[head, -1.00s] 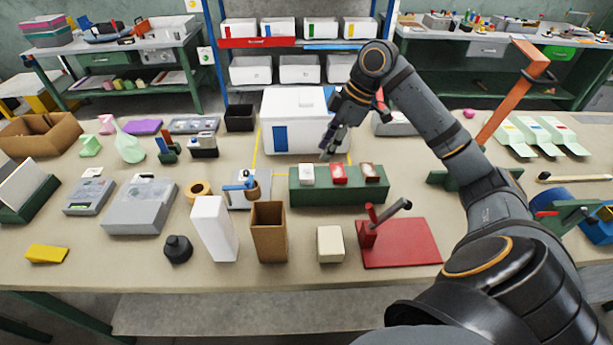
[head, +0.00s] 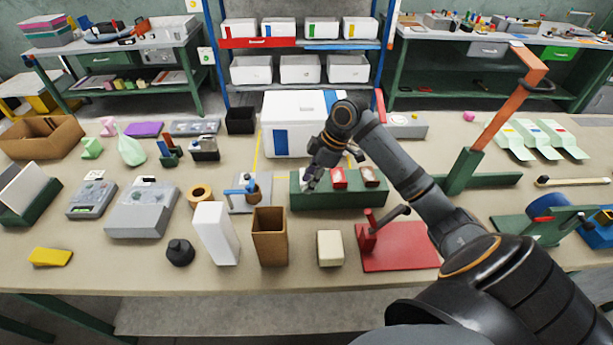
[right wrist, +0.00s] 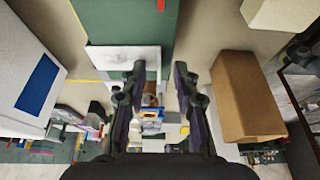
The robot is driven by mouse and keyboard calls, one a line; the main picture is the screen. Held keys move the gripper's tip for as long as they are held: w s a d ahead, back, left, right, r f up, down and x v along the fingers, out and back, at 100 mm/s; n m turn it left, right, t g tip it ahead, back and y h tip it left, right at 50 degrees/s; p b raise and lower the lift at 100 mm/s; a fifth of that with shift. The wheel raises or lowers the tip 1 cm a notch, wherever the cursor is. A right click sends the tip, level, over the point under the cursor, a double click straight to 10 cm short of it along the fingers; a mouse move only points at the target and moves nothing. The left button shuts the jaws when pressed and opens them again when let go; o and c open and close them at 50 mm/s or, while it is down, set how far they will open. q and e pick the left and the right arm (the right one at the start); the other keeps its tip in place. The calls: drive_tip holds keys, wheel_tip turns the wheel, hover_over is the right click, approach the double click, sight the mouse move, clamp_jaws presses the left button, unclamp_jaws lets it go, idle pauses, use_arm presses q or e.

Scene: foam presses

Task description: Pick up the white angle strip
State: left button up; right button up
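In the head view my right gripper (head: 310,182) is at that left end and hides most of the white strip. In the right wrist view the two fingers of my right gripper (right wrist: 159,75) are apart with nothing clearly between them. The white strip shows just beyond the fingertips, mostly toward the left finger; whether they touch it I cannot tell. My left gripper is not in view.
A brown open box (head: 270,238) and a white block (head: 215,234) stand in front of the green block. A red press (head: 400,247) is at its right front, and a white case (head: 290,125) stands behind. A blue-handled device (head: 246,196) is close on the left.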

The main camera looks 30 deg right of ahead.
drive_tip(key=shift+f, duration=0.15)
clamp_jaws()
wheel_tip(320, 180, up, 10)
drive_tip(key=shift+b, duration=0.4)
